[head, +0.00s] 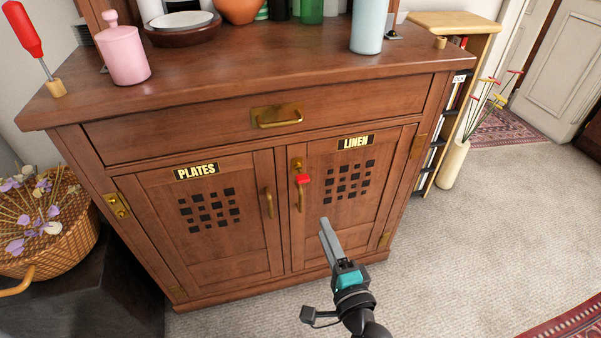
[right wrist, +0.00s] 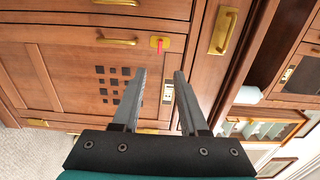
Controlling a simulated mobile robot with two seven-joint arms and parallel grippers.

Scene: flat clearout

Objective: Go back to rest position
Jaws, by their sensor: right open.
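My right gripper (head: 329,238) is in front of the right door of a wooden cabinet (head: 230,267), low in the head view. In the right wrist view the two fingers of the gripper (right wrist: 159,78) stand apart with nothing between them. The right door carries a LINEN label (head: 356,142), the left door a PLATES label (head: 196,171). Both doors look closed. A red-headed key (head: 303,179) sits at the lock of the right door and also shows in the right wrist view (right wrist: 159,46). My left gripper is not in view.
A wicker basket (head: 62,238) stands at the left. A vase (head: 454,163) and shelf stand at the right. Carpet (head: 470,250) is clear at the lower right.

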